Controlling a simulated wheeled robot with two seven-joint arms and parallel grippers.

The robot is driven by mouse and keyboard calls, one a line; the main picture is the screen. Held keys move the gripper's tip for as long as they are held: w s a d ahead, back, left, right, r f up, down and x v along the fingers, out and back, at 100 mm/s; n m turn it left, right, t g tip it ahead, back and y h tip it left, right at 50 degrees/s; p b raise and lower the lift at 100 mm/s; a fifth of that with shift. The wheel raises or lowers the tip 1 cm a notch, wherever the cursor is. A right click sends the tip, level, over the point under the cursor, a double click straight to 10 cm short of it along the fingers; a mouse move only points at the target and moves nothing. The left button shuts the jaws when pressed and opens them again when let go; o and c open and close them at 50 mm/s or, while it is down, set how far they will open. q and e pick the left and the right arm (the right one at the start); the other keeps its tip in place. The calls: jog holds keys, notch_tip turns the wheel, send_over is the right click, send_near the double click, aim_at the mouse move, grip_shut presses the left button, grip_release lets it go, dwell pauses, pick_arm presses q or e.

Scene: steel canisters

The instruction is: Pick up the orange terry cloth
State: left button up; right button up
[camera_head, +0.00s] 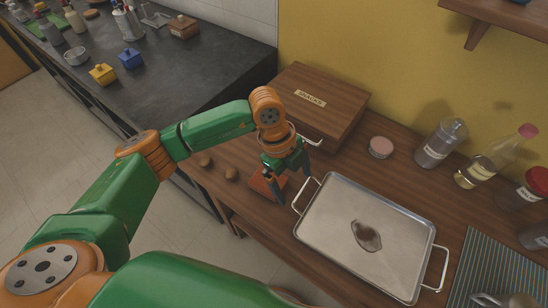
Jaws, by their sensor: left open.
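The orange terry cloth (262,186) lies on the wooden counter, left of the metal tray and close to the counter's front edge. It shows as a small orange-brown patch, partly hidden by my left gripper. My left gripper (289,187) is open and points down just over the cloth's right side. I cannot tell whether its fingers touch the cloth. My right gripper is not in view.
A steel tray (330,225) with handles and a brown stain lies just right of the gripper. A wooden bread box (325,88) stands behind it. Two small brown lumps (231,174) lie to the left.

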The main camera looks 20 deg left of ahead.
pick_arm(q)
jog(key=w+a+y, duration=0.1)
jog(key=a, duration=0.1)
jog(key=a+n+y, duration=0.1)
jog(key=a, duration=0.1)
jog(key=w+a+y, duration=0.1)
jog(key=a, duration=0.2)
jog(key=shift+w+r+n+t, duration=0.3)
jog(key=shift+w+n, duration=0.05)
jog(key=shift+n, duration=0.05)
jog(key=f, duration=0.3)
jog(key=f+p, duration=0.1)
jog(key=f, duration=0.2)
jog(key=shift+a+f, duration=0.2)
jog(key=shift+f, duration=0.15)
jog(key=shift+r, duration=0.1)
jog(key=c, duration=1.2)
jog(key=shift+o, duration=0.2)
jog(key=shift+r, duration=0.55)
jog(key=s+d+r, duration=0.2)
jog(key=s+r, duration=0.4)
jog(key=s+d+r, duration=0.3)
jog(key=s+r, duration=0.3)
jog(key=s, duration=0.1)
jog(key=shift+d, duration=0.3)
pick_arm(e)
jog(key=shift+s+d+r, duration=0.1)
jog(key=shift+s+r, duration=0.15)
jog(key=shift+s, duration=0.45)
